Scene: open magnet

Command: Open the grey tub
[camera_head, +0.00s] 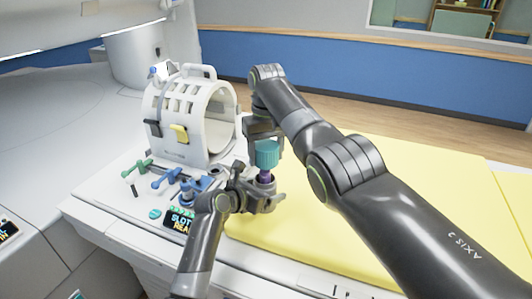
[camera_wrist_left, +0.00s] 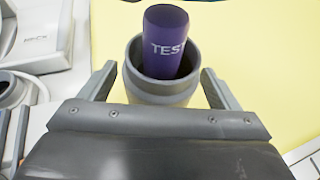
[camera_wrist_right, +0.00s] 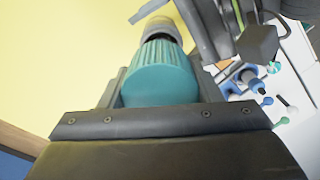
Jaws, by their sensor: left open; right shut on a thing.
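The grey tub (camera_wrist_left: 160,90) stands upright with its mouth open in the left wrist view. A purple cylinder marked "TES" (camera_wrist_left: 166,42) stands up out of it and also shows in the head view (camera_head: 265,176). A teal ribbed cap (camera_head: 266,153) is above the purple cylinder, apart from the tub. My right gripper (camera_head: 264,138) is shut on this cap, which fills the right wrist view (camera_wrist_right: 160,72). My left gripper (camera_wrist_left: 160,84) is open, one finger on each side of the tub. In the head view the left gripper mostly hides the tub.
A white ring-shaped coil (camera_head: 195,115) stands behind and left of my grippers. Green and blue handled pieces (camera_head: 165,178) and a small dark display (camera_head: 180,222) are to the left. The yellow mat (camera_head: 300,240) is clear to the right.

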